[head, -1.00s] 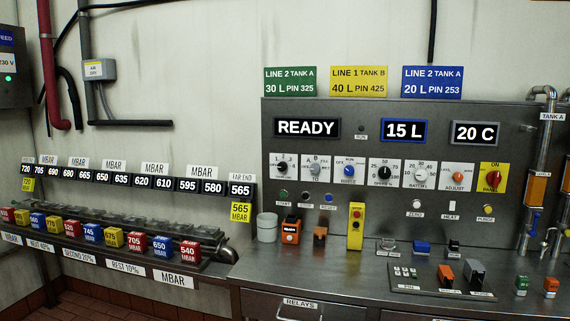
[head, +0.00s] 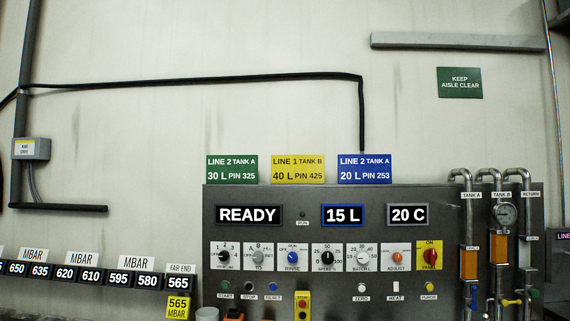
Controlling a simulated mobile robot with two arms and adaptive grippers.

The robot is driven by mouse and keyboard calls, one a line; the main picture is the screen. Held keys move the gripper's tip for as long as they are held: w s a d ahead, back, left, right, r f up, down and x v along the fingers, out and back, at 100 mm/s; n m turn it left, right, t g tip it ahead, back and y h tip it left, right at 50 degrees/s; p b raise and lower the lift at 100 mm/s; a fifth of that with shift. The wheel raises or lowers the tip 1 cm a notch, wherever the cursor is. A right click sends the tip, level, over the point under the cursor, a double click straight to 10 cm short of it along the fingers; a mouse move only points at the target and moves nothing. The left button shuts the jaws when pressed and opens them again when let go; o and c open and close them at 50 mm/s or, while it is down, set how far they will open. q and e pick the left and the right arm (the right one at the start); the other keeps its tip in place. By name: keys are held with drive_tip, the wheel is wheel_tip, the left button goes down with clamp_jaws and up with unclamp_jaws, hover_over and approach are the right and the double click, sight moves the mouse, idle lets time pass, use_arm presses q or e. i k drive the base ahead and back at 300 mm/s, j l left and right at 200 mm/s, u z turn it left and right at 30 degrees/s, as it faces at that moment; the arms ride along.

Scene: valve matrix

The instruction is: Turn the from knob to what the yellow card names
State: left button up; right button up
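The yellow card (head: 298,169) on top of the panel reads LINE 1 TANK B, 40 L, PIN 425. A green card (head: 232,169) and a blue card (head: 364,169) flank it. The leftmost dial, a black knob (head: 224,257) on a white plate numbered 1 to 4, is probably the from knob; its label and pointer are too small to read surely. Right of it is the grey TO knob (head: 258,256), with A and B on its plate. The displays read READY (head: 249,215), 15 L (head: 343,215) and 20 C (head: 408,215). Neither gripper is in view.
More knobs continue right, including the blue RINSE knob (head: 292,257) and a red knob (head: 430,256) on yellow. Small buttons lie below. Pipes with a gauge (head: 506,214) stand at the right. MBAR plates (head: 92,273) line the lower left.

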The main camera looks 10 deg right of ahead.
sight(223, 255)
drive_tip(key=i+z, duration=0.35)
drive_tip(key=i+j+z, duration=0.25)
drive_tip(key=i+z, duration=0.15)
drive_tip(key=i, duration=0.1)
